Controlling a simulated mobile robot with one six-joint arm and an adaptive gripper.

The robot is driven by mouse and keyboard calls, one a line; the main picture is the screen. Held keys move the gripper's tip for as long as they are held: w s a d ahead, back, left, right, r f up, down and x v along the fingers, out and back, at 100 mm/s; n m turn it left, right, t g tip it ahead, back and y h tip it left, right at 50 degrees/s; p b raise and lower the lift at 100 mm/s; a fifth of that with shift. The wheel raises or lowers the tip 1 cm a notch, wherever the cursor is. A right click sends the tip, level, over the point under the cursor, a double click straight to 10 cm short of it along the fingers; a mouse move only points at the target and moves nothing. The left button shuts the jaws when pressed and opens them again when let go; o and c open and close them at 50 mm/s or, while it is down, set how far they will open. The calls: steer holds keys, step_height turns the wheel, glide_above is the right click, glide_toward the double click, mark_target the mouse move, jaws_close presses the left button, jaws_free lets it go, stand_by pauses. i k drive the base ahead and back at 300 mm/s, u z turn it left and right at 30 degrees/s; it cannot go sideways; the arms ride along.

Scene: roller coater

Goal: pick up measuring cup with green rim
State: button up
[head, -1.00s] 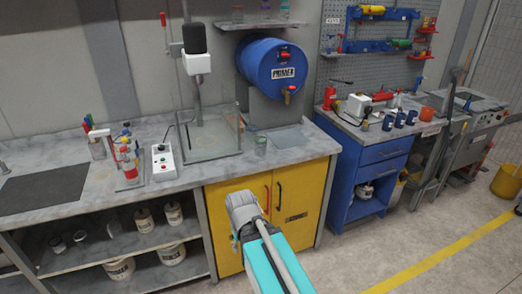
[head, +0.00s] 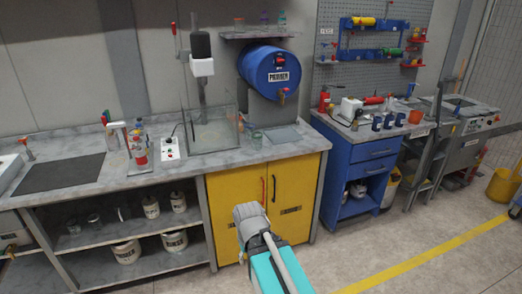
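A small clear cup with a greenish tint (head: 257,139) stands upright on the grey worktop, right of the clear tank and below the blue drum. It is too small for me to be sure its rim is green. Several small glass vessels stand on the wall shelf, including a greenish one (head: 282,18); their rims are also unclear. My teal and grey arm reaches up from the bottom centre, in front of the yellow cabinet and well short of the worktop cup. My gripper's fingers do not show.
The blue drum (head: 269,70) is above the worktop (head: 90,190). A clear tank (head: 208,130) with a mixer stands left of the cup. A yellow cabinet (head: 288,195) is below it. A blue cabinet (head: 365,168) is to the right. The floor at front right is clear.

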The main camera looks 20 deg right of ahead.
mark_target(257, 141)
steer(key=k, duration=0.65)
steer(key=z, duration=0.3)
steer(key=i, duration=0.4)
steer(key=z, duration=0.65)
steer(key=i, duration=1.85)
steer(key=u, duration=0.95)
